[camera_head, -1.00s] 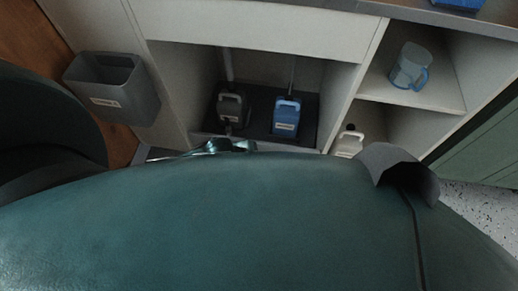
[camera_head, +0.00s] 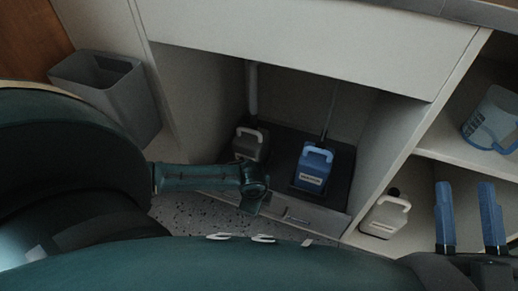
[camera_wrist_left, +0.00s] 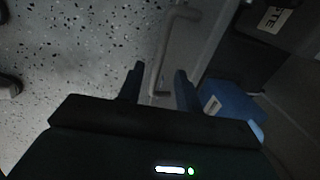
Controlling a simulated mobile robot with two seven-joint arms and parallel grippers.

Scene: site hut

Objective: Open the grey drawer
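The grey drawer (camera_head: 316,218) is low in the cabinet, with its front below the dark floor under the canisters. In the left wrist view, its grey front (camera_wrist_left: 205,38) carries a pale bar handle (camera_wrist_left: 162,72). My left gripper (camera_wrist_left: 160,82) is open, and the handle shows between its two fingers; I cannot tell if they touch it. In the head view the left arm reaches to the drawer's left part, and its fingers are hard to make out. My right gripper (camera_head: 468,218) is open and empty, in front of the right shelves.
A dark grey canister (camera_head: 250,145) and a blue canister (camera_head: 313,168) stand above the drawer. A white canister (camera_head: 385,215) and a blue jug (camera_head: 492,120) are on the right shelves. A grey bin (camera_head: 115,95) is at left. Speckled floor (camera_head: 195,220) shows in front.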

